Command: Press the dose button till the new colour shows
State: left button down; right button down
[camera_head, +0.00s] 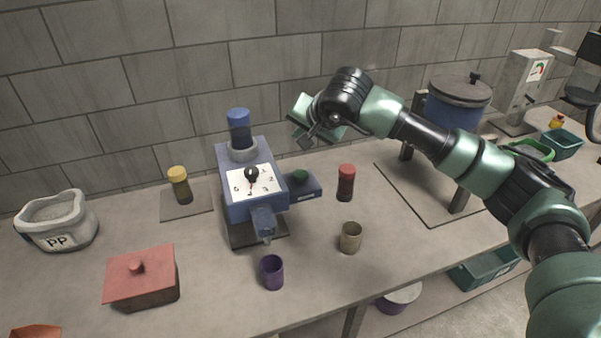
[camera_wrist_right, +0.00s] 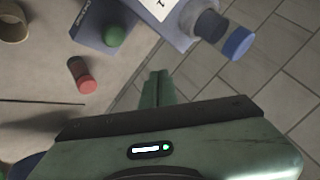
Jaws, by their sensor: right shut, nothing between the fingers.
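The blue dosing machine (camera_head: 234,204) stands at mid-counter with a white numbered dial (camera_head: 254,181) and a black pointer knob on its front. A bottle with a blue cap (camera_head: 238,126) sits upright in its top, and the blue cap also shows in the right wrist view (camera_wrist_right: 237,43). The green dose button (camera_head: 300,175) is on a blue box at the machine's right side; it shows in the right wrist view (camera_wrist_right: 114,36) too. My right gripper (camera_head: 306,141) is above and behind the button, apart from it. Its fingers are shut and empty in the right wrist view (camera_wrist_right: 158,88). My left gripper is out of view.
A red-capped bottle (camera_head: 346,183), a beige cup (camera_head: 350,237) and a purple cup (camera_head: 272,272) stand near the machine. A yellow-capped bottle (camera_head: 180,186), a red lidded box (camera_head: 143,279) and a PP sack (camera_head: 60,222) are at left. A blue pot (camera_head: 458,108) stands at right.

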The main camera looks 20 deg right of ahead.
jog(key=shift+d+r, duration=0.1)
jog(key=shift+d, duration=0.2)
jog(key=b, duration=0.4)
send_over(302, 175)
notch_tip(302, 175, down, 8)
jog(key=shift+f, duration=0.1)
jog(key=shift+f+b, duration=0.35)
jog(key=shift+b, duration=0.05)
dwell(1.7)
jog(key=shift+f+b, duration=0.4)
jog(key=shift+b, duration=0.25)
